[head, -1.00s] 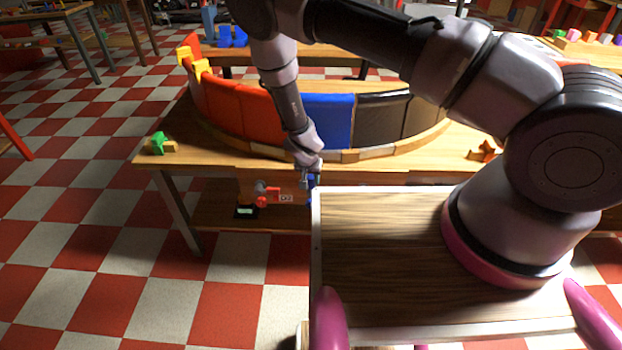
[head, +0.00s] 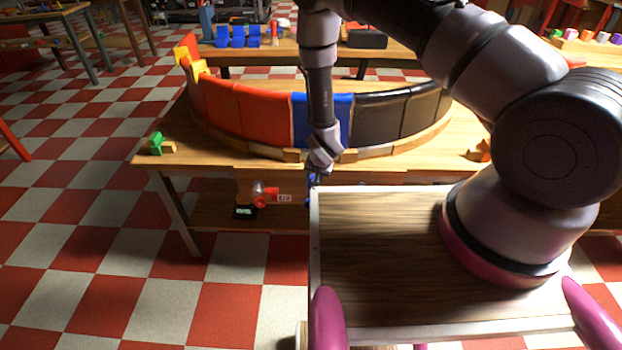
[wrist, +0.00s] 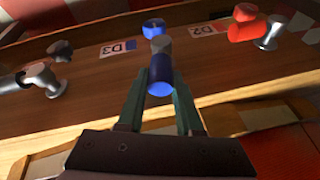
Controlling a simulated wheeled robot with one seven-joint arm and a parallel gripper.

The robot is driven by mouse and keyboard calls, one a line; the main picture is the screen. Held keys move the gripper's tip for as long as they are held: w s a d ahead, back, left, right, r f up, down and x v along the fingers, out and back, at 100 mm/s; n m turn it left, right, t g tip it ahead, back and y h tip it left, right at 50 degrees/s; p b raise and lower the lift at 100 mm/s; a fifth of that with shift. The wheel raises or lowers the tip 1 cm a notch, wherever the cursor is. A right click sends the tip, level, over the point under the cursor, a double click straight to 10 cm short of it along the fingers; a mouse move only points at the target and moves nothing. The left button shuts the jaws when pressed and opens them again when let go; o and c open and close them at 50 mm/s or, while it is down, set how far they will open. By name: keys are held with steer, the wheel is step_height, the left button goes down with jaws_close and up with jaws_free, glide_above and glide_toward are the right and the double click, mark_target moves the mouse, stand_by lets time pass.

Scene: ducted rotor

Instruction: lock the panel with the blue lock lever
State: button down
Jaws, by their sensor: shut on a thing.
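The blue lock lever (wrist: 161,74) is in the middle of the wrist view, with a round blue cap at its far end and a grey section between. My gripper (wrist: 160,92) has one finger on each side of the lever's near blue end and is shut on it. A label with D3 and a blue patch (wrist: 118,48) is just left of the lever. In the head view my gripper (head: 314,178) is at the table's front edge, and the lever is mostly hidden. The blue panel (head: 337,118) stands upright in the curved wall, partly behind my arm.
A red lever (wrist: 245,28) with a D2 label (wrist: 208,27) is to the right in the wrist view, and a dark lever (wrist: 20,80) to the left. Red panels (head: 250,110) and black panels (head: 385,118) flank the blue one. A green piece (head: 155,142) lies on the table's left.

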steer(key=d+y, duration=0.1)
steer(key=y, duration=0.1)
steer(key=d+f+m+y, duration=0.1)
steer(key=y, duration=0.1)
steer(key=d+f+y, duration=0.1)
steer(key=y, duration=0.1)
steer(key=shift+d+t, duration=0.3)
steer(key=shift+t, duration=0.1)
steer(key=shift+d+f+m+t+y, duration=0.15)
steer(key=shift+d+f+m+y, duration=0.25)
steer(key=shift+y, duration=0.55)
steer(key=shift+d+f+m+t+y, duration=0.1)
steer(key=shift+f+m+y, duration=0.1)
steer(key=shift+f+y, duration=0.55)
steer(key=shift+d+f+m+t+y, duration=0.15)
steer(key=shift+d+f+m+y, duration=0.15)
steer(key=shift+y, duration=0.8)
steer(key=shift+s, duration=0.1)
steer(key=c, duration=0.6)
jaws_free()
steer(key=shift+a, duration=0.1)
